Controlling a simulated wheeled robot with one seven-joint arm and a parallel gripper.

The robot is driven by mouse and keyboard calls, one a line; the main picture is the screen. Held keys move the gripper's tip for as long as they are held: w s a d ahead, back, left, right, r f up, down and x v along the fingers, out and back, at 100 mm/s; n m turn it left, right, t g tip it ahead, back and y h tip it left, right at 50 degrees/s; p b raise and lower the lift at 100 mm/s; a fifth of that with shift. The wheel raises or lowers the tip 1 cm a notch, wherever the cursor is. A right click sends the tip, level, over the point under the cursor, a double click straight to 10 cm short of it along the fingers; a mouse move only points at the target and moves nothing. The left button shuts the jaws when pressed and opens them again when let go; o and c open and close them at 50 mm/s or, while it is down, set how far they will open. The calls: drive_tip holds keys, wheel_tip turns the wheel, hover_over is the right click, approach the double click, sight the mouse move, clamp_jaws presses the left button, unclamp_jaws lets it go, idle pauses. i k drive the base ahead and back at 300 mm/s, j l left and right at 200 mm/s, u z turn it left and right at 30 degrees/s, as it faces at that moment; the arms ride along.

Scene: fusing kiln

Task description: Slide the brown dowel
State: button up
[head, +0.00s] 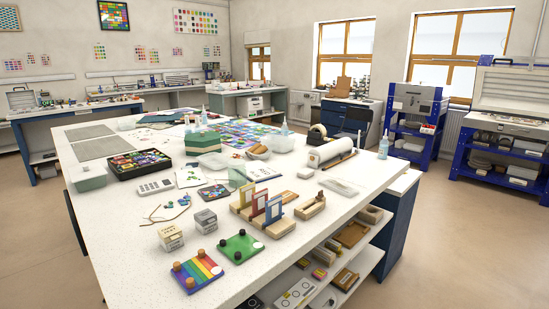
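No single dowel stands out as the brown one. Several short brown cylinders stand on a rainbow-striped board (205,268) at the near edge of the white table; one brown cylinder (201,253) is at its back. A thin brown rod (341,159) lies alongside a white roll (328,152) farther back. My gripper is not in view.
The white table (130,239) is crowded. Two small boxes (171,236) stand behind the rainbow board. A wooden stand with coloured frames (262,209) is behind the green board. The table's front left is bare. Open shelves (350,262) are below the right side.

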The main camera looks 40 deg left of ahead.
sight(341, 156)
drive_tip(key=i+l+u, duration=0.2)
drive_tip(key=i+u, duration=0.2)
drive_tip(key=i+l+u, duration=0.25)
drive_tip(key=u, duration=0.15)
drive_tip(key=i+l+u, duration=0.25)
drive_tip(key=u, duration=0.15)
drive_tip(key=i+j, duration=0.15)
drive_tip(key=i, duration=0.25)
drive_tip(key=i+j+u, duration=0.15)
drive_tip(key=i, duration=0.25)
drive_tip(key=i+j, duration=0.15)
drive_tip(key=i, duration=0.3)
drive_tip(key=k+j+u, duration=0.05)
